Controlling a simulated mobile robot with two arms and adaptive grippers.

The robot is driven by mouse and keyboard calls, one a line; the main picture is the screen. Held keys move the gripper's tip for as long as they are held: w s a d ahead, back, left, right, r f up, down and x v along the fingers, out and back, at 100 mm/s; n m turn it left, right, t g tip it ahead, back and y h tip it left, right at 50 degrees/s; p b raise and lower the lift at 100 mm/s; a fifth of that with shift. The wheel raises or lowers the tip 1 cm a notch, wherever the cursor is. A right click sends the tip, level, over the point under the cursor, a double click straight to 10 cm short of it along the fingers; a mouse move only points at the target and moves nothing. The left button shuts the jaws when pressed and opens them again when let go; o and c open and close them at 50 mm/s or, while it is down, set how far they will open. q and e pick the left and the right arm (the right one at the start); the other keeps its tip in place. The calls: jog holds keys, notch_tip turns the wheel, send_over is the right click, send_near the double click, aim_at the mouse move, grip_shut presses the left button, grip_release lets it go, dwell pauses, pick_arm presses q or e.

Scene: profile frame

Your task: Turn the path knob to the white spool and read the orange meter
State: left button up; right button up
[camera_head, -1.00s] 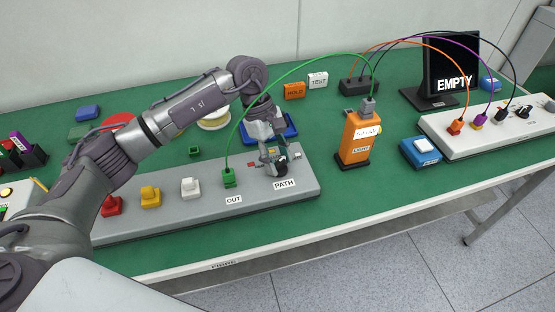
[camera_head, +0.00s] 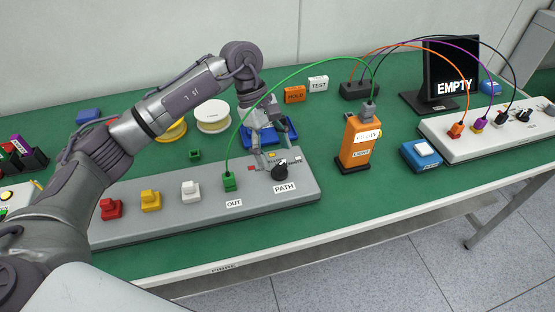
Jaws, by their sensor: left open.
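The black path knob (camera_head: 280,172) stands on the grey panel (camera_head: 215,208) above the PATH label. Small markings behind it are too small to read. My left gripper (camera_head: 266,160) is open just behind and left of the knob, apart from it as far as I can see. The white spool (camera_head: 212,116) lies on the table behind my left arm. The orange meter (camera_head: 358,142), labelled LIGHT, stands upright right of the panel. Its small display is unreadable. A green cable (camera_head: 290,64) runs from its top to the green OUT plug (camera_head: 229,181). My right gripper is not in view.
Red, yellow and white plugs (camera_head: 191,191) sit along the panel. A yellow spool (camera_head: 172,130) and a blue tray (camera_head: 282,130) lie behind it. A blue button box (camera_head: 421,155) and a white socket panel (camera_head: 490,134) stand right. The screen (camera_head: 450,68) reads EMPTY.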

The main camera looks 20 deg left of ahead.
pick_arm(q)
jog(key=v, duration=0.8)
jog(key=shift+r, duration=0.15)
